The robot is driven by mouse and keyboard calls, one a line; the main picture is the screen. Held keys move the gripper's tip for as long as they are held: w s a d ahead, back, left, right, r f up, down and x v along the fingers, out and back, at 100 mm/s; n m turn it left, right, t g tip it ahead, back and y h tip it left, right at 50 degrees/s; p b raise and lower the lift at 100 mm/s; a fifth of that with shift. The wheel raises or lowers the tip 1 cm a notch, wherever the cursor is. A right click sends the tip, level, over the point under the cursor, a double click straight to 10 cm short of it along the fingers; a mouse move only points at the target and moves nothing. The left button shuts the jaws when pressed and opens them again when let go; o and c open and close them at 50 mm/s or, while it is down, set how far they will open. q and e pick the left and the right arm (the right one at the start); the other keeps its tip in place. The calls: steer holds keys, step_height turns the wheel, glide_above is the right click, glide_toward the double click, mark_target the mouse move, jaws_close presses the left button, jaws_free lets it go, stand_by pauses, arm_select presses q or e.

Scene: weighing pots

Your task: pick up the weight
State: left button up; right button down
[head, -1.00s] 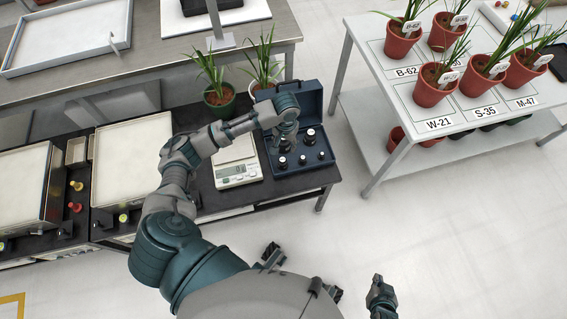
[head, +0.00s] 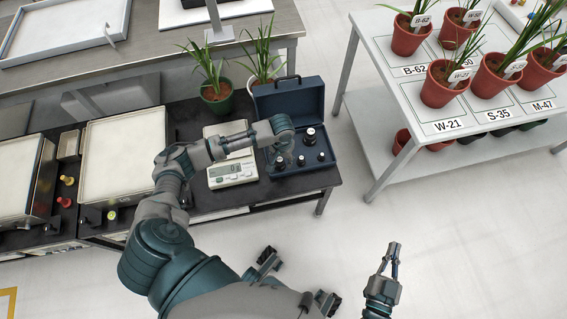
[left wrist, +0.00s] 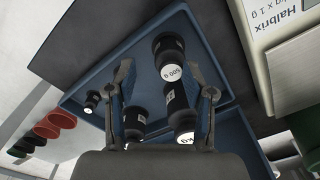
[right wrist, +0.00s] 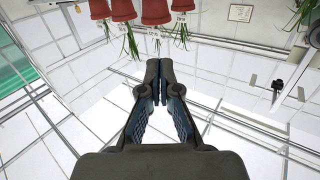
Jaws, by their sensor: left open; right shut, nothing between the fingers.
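Several black cylindrical weights with pale labels stand in an open blue case (head: 268,108) on the dark bench. One weight (head: 310,137) shows clear of my left gripper. My left gripper (head: 285,152) is over the case's left part, fingers pointing down. In the left wrist view its fingers (left wrist: 166,92) are open. A large weight (left wrist: 181,108) and a smaller weight (left wrist: 135,119) appear between them; contact cannot be told. A weight labelled 500 g (left wrist: 169,59) lies beyond, and a small one (left wrist: 92,99) is at left. My right gripper (head: 392,250) is shut and empty, over the floor.
A white scale (head: 233,171) stands left of the case. Potted plants in a green pot (head: 217,103) and a white pot (head: 258,83) are behind. A white table (head: 413,116) with red pots stands right, with open floor in front.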

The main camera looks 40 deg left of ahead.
mark_target(279, 159)
arm_select(q)
steer(key=f, duration=0.1)
steer(key=a+f+b, duration=0.1)
steer(key=f, duration=0.1)
steer(key=a+f+b, duration=0.1)
steer(key=f, duration=0.1)
steer(key=shift+a+f, duration=0.1)
steer(key=shift+f, duration=0.3)
steer(key=shift+d, duration=0.25)
steer(key=shift+d+r, duration=0.35)
steer(key=shift+d, duration=0.1)
steer(key=c, duration=0.6)
steer(key=shift+a, duration=0.15)
steer(key=c, duration=0.4)
steer(key=shift+a+f, duration=0.1)
steer(key=shift+a, duration=0.25)
arm_select(e)
steer(key=r+t, duration=0.1)
steer(key=a+r+t, duration=0.1)
steer(key=r+t, duration=0.1)
steer(key=a+r+t+y, duration=0.1)
steer(key=r, duration=0.1)
steer(key=shift+s+a+r+t, duration=0.1)
steer(key=shift+s+r+t, duration=0.05)
steer(key=shift+s+t, duration=0.15)
